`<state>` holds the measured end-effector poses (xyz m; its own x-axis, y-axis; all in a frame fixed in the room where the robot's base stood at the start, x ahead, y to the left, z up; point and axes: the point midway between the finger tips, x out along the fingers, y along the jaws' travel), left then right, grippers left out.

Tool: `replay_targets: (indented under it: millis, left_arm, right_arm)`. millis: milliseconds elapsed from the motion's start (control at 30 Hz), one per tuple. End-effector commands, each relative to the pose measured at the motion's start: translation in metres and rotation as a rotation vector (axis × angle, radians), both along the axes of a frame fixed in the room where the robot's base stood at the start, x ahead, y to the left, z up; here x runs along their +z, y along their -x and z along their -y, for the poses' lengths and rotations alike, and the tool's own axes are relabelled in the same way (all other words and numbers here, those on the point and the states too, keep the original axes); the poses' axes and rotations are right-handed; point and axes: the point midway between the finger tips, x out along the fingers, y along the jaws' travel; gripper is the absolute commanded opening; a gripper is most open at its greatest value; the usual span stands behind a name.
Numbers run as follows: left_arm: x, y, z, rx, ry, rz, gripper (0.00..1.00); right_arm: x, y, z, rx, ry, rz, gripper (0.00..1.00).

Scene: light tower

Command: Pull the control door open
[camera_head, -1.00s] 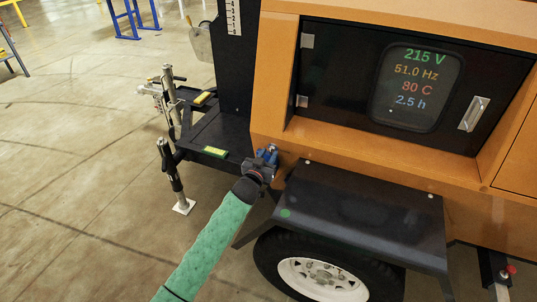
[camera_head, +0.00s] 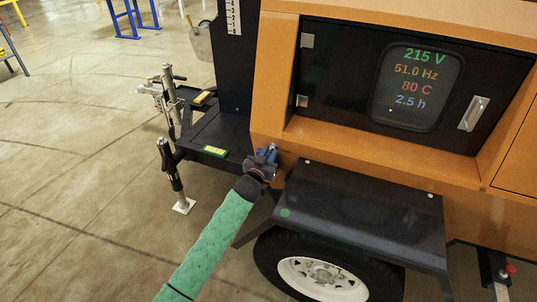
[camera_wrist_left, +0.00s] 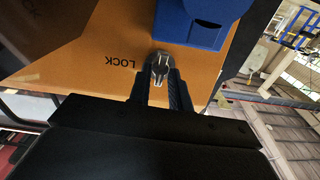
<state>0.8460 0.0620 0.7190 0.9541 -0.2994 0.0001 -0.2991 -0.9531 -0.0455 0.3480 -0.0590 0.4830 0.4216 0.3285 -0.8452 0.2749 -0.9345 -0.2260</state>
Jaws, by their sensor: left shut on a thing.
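The control door (camera_head: 345,85) is a black panel set in the orange housing, with a display window (camera_head: 418,88) in it. It looks shut. Two hinges show at its left edge, and a silver handle (camera_head: 473,114) sits near its right edge. My left gripper (camera_head: 268,160) is at the housing's lower left corner, well away from the handle. In the left wrist view, its fingers (camera_wrist_left: 161,75) are shut on a small grey metal piece (camera_wrist_left: 159,62) just below a blue block (camera_wrist_left: 190,25). My right gripper is out of view.
The word LOCK is printed on the orange panel (camera_wrist_left: 100,50) beside the fingers. A black fender (camera_head: 360,215) over a wheel (camera_head: 325,278) juts out below the door. The tow hitch and jack (camera_head: 172,175) stand at left. Open floor (camera_head: 80,200) lies further left.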

Motion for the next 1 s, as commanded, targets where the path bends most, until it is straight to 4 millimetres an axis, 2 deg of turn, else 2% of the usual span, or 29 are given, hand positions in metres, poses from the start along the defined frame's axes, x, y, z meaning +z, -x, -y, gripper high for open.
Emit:
replay_targets:
  millis: [233,467,833,1000]
  left_arm:
    - [0.0,0.0,0.002,0.032,-0.139,0.045,0.0]
    - [-0.001,0.001,0.003,0.07,-0.301,0.097,0.0]
    - [-0.002,0.001,0.004,0.112,-0.487,0.158,0.0]
    - [-0.002,0.001,0.005,0.119,-0.522,0.17,0.0]
  right_arm:
    - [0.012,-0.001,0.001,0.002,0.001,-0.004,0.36]
    - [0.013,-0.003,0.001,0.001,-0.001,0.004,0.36]
    - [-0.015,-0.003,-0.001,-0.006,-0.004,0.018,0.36]
    - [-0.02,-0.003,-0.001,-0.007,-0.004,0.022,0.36]
